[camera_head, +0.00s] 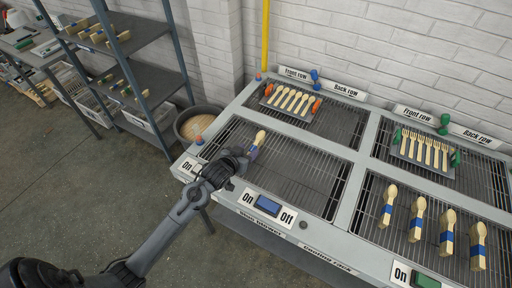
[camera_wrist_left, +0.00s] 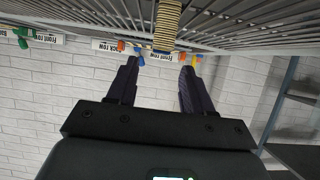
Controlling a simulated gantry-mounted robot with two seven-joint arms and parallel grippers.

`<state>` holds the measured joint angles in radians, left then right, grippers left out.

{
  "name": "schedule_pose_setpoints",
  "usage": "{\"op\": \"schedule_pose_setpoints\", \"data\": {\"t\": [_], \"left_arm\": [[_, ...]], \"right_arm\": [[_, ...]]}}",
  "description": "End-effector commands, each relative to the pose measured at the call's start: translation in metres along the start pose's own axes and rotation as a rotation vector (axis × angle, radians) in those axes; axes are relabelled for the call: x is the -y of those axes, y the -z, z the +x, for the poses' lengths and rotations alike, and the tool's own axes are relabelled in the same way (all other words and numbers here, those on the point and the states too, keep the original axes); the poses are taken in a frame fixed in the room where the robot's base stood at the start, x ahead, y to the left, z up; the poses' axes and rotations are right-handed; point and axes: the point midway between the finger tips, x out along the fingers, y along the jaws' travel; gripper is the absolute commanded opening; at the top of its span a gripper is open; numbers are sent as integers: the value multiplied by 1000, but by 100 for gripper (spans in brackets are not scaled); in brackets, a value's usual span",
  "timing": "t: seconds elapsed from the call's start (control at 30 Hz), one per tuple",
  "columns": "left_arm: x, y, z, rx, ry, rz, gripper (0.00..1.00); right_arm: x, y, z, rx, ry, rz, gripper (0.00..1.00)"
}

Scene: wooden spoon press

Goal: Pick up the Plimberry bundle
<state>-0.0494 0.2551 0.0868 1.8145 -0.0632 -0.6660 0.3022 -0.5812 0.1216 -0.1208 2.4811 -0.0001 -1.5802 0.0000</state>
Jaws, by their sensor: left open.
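A wooden spoon bundle (camera_head: 259,138) with a blue band is at the back left of the front-left rack, right by my left gripper (camera_head: 243,158). In the left wrist view a wooden bundle (camera_wrist_left: 167,24) shows beyond and between the fingertips of the open left gripper (camera_wrist_left: 159,64), apart from them. Several bundles with blue bands (camera_head: 417,218) lie in a row on the front-right rack (camera_head: 365,222). No Plimberry name is readable on any bundle. My left gripper hides part of the near bundle. My right gripper is not in view.
A tray of spoons (camera_head: 290,101) and a tray of forks (camera_head: 422,152) sit on the back racks. On/Off switches (camera_head: 268,206) line the front edge. A bin (camera_head: 197,123) and grey shelves (camera_head: 130,45) stand left. The front-left rack is otherwise mostly clear.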

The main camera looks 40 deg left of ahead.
Motion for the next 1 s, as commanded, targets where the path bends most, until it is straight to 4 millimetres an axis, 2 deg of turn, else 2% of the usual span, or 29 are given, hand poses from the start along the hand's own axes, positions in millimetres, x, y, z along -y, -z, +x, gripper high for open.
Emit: {"op": "schedule_pose_setpoints", "data": {"t": [0.4,0.73,1.0], "left_arm": [[1,-4,46,1,1,0,51],[1,-3,51,1,0,1,51],[1,-4,50,1,0,1,11]], "right_arm": [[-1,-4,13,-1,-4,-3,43],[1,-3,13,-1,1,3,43],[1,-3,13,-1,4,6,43]]}}
